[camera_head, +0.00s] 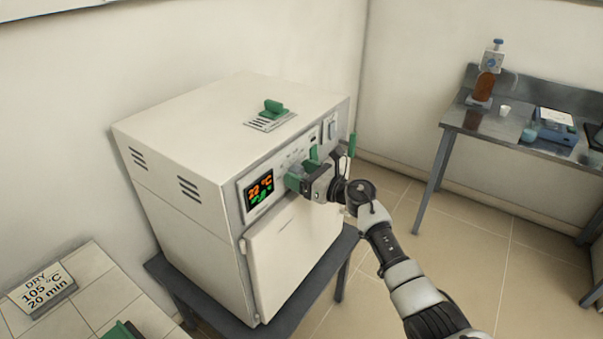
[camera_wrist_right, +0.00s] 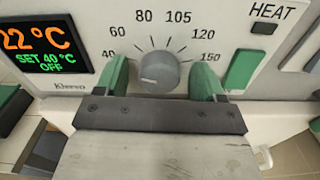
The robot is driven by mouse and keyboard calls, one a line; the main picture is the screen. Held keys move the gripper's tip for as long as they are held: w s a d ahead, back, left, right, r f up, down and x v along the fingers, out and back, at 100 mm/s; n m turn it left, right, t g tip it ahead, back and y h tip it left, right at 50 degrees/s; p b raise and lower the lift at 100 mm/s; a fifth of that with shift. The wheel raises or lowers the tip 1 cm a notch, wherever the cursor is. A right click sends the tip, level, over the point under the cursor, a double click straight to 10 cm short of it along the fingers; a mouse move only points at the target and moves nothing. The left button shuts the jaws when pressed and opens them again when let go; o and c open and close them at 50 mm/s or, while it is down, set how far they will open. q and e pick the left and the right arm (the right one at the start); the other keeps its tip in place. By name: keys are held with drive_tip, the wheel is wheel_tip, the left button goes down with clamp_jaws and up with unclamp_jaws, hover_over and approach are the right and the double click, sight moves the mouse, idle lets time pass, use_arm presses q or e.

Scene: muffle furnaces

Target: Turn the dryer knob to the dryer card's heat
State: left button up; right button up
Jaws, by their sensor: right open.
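The dryer (camera_head: 190,145) is a pale box with a display (camera_head: 258,190) reading 22 °C. In the right wrist view the display (camera_wrist_right: 40,48) also reads SET 40 °C, OFF. The grey round knob (camera_wrist_right: 158,72) sits inside a printed scale from 40 to 150, with 80 and 105 at the top. A light mark on the knob points left. My right gripper (camera_head: 305,175) is open, its green fingers (camera_wrist_right: 161,78) on either side of the knob; I cannot tell if they touch it. The dryer card (camera_head: 42,289) reads DRY, 105 °C, 20 min. My left gripper is not in view.
A HEAT label with a dark indicator (camera_wrist_right: 264,27) and a green switch (camera_wrist_right: 244,69) are right of the knob. A green vent handle (camera_head: 273,107) is on the dryer's top. A steel bench (camera_head: 470,122) with a brown bottle (camera_head: 484,86) stands at the back right.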

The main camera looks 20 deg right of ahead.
drive_tip(key=c, duration=0.9)
drive_tip(key=shift+m, duration=0.3)
drive_tip(key=m+p, duration=0.1)
drive_tip(key=m, duration=0.2)
drive_tip(key=shift+d+r+m, duration=0.1)
drive_tip(key=shift+m, duration=0.2)
drive_tip(key=m+p, duration=0.2)
drive_tip(key=m, duration=0.2)
drive_tip(key=shift+m, duration=0.3)
drive_tip(key=m+p, duration=0.2)
drive_tip(key=m, duration=0.2)
drive_tip(key=shift+w+m, duration=0.1)
drive_tip(key=shift+m, duration=0.2)
drive_tip(key=shift+f+m+p, duration=0.15)
drive_tip(key=shift+m+p, duration=0.2)
drive_tip(key=shift+m, duration=0.75)
drive_tip(key=shift+f+m+p, duration=0.15)
drive_tip(key=shift+m+p, duration=0.2)
drive_tip(key=shift+m, duration=0.75)
